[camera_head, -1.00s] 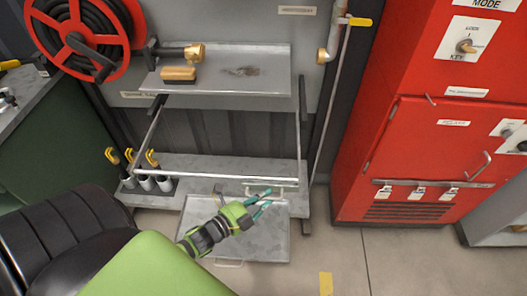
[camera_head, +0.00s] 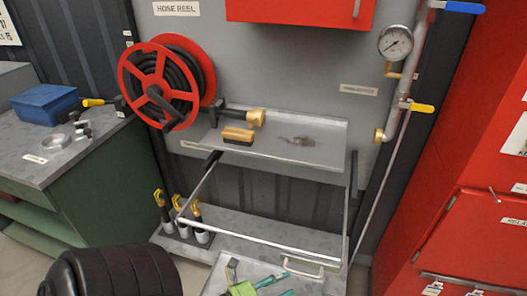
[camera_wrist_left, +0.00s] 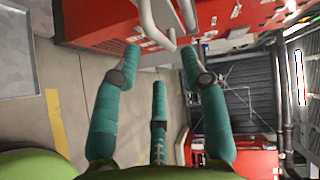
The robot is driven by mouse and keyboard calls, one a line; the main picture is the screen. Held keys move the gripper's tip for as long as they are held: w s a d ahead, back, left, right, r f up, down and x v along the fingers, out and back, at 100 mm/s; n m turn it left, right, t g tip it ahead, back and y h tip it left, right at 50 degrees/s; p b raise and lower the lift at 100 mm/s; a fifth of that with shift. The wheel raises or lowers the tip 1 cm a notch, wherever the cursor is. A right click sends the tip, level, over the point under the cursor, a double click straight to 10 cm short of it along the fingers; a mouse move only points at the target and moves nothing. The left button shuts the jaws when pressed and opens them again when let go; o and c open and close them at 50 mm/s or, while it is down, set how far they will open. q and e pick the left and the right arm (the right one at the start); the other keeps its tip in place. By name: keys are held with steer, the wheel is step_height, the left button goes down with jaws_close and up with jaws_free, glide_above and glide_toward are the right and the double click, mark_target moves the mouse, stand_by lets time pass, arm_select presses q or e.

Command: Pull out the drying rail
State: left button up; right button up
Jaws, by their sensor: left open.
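A thin metal rail frame (camera_head: 262,241) hangs below the grey shelf, its long bar in front and side bars running back. Just below it is a pale U-shaped handle (camera_head: 303,270) at the back of a grey panel; I cannot tell if this handle belongs to the rail. My left gripper (camera_head: 268,285) is at the bottom edge of the head view, just left of and below the handle, partly cut off. In the left wrist view its teal fingers (camera_wrist_left: 160,75) are spread open and empty. A pale bent bar (camera_wrist_left: 160,34) shows between and beyond the fingertips. My right gripper is out of view.
The shelf (camera_head: 325,155) holds a brass nozzle (camera_head: 256,118) and a brush (camera_head: 238,135). A red hose reel (camera_head: 160,80) is on the wall. Yellow-handled tools (camera_head: 178,203) stand at lower left. A pipe with a gauge (camera_head: 396,43) and red cabinets are at right.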

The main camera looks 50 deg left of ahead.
arm_select(q)
steer(key=v, duration=0.5)
steer(key=shift+f, duration=0.1)
stand_by(0.4)
